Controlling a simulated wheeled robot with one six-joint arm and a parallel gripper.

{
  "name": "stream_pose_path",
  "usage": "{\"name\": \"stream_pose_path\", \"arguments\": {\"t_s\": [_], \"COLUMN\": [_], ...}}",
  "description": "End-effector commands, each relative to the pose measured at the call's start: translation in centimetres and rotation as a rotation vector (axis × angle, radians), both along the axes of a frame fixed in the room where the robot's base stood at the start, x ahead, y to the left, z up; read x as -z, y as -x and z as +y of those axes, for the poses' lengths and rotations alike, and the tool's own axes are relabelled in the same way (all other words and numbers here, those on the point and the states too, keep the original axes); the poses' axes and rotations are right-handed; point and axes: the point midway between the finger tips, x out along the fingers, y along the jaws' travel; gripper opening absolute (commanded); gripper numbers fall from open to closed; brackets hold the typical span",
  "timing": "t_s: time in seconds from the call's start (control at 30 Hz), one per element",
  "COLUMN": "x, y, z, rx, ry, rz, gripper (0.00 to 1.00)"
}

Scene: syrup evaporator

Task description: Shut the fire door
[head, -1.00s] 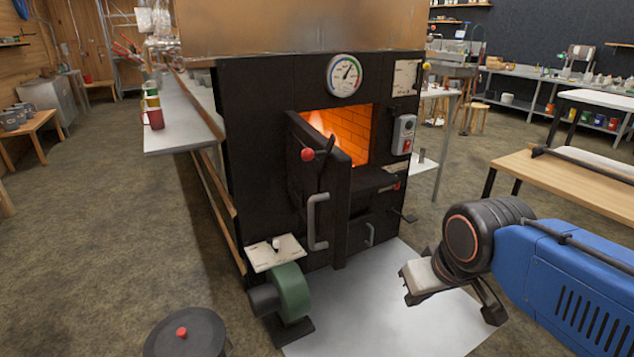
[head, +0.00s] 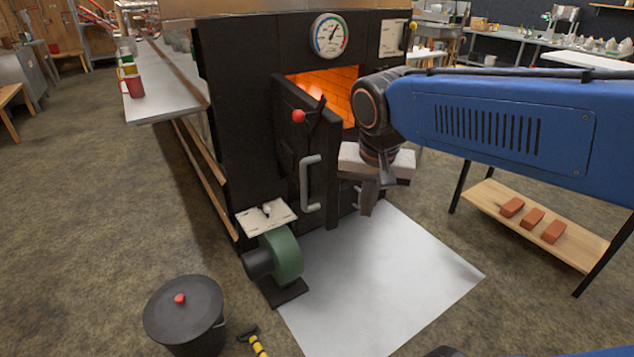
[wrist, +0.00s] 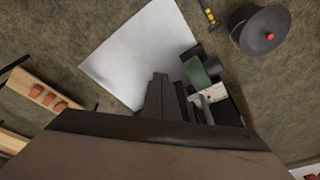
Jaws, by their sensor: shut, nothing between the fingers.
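The black fire door (head: 325,150) stands swung open on the front of the black firebox, with its edge pointing out toward me. It has a grey bar handle (head: 306,188) and a latch with a red ball (head: 298,116). The orange glow of the fire opening (head: 320,85) shows behind it. My gripper (head: 368,210) is shut and empty, pointing down just right of the door in the head view. I cannot tell whether it touches the door. In the wrist view its closed fingers (wrist: 160,82) show at the centre, beside dark parts of the firebox front.
A lidded black bucket (head: 185,312) is at the front left. A wooden shelf with bricks (head: 533,218) is at the right. The floor sheet's middle is clear.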

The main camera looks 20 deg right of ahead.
Motion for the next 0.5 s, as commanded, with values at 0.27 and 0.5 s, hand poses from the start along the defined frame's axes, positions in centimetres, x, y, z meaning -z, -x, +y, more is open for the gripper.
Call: {"name": "stream_pose_path", "arguments": {"t_s": [0.27, 0.5], "x": [-1.9, -2.7], "y": [-6.6, -12.1], "z": [2.9, 6.4], "rx": [0.308, 0.584], "ry": [0.021, 0.066], "rz": [0.049, 0.045], "gripper": [0.0, 0.0]}}
